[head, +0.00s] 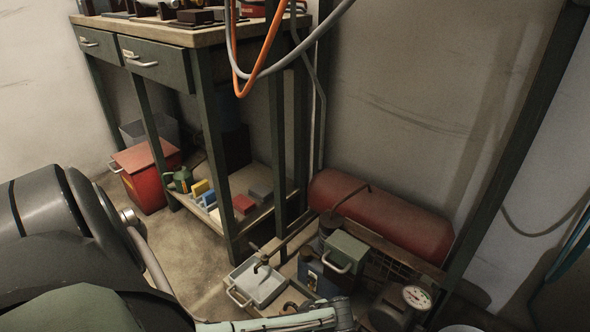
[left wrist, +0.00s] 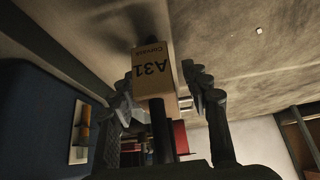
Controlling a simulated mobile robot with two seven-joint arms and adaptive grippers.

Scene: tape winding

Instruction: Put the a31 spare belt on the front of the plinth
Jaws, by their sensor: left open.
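I cannot tell whether any finger touches the box. My left gripper and this box are not visible in the head view, where my arm fills the lower left. I cannot pick out the plinth in either view. My right gripper is not in view.
A workbench (head: 203,35) with drawers and a lower shelf stands at the back left, a red bin (head: 146,175) beside it. A red cylinder (head: 380,215) lies by the wall behind a low rack with a white tray (head: 258,285). Orange and grey hoses hang in front.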

